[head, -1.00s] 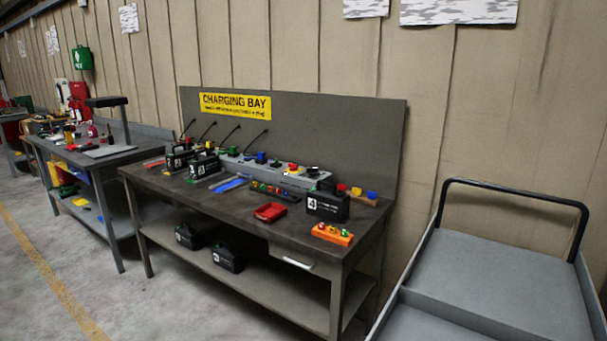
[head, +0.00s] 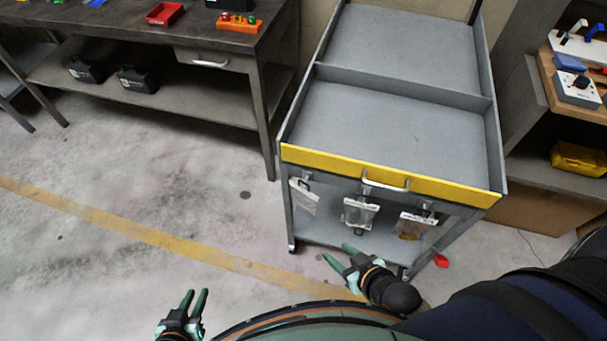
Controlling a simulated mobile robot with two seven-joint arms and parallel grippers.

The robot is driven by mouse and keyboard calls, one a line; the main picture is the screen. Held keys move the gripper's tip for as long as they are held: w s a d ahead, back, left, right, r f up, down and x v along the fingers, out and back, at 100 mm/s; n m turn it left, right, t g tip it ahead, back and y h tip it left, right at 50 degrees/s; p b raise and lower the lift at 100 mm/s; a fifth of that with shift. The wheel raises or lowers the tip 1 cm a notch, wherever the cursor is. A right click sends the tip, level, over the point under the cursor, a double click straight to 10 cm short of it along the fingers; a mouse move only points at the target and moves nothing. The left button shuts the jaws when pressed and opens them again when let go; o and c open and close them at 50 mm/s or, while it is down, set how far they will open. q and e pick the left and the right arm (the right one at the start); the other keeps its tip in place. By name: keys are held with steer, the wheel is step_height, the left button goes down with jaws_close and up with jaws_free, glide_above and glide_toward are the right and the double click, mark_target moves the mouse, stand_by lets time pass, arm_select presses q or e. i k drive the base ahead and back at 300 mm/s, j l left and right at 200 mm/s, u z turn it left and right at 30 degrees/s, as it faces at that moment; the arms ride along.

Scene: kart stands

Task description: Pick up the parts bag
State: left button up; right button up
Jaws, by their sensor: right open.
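Several clear bags hang in a row under the yellow front edge of a grey cart in the head view: a left bag (head: 304,197), a middle bag (head: 359,213) and a right bag (head: 413,227). The right bag holds something brownish. I cannot tell which one is the parts bag. My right gripper (head: 337,252) is open and empty, in front of and below the middle bag in the picture, apart from it. My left gripper (head: 196,292) is open and empty over the floor at the lower left, well away from the bags.
The grey cart (head: 390,120) has an empty two-part top and a front handle (head: 386,185). A workbench (head: 225,110) stands left. A shelf unit with a yellow bin (head: 579,158) stands right. A small red piece (head: 441,261) lies by the cart. The floor at left is clear.

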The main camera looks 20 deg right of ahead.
mark_target(355, 214)
steer(key=z, duration=1.15)
steer(key=k+j+u, duration=0.1)
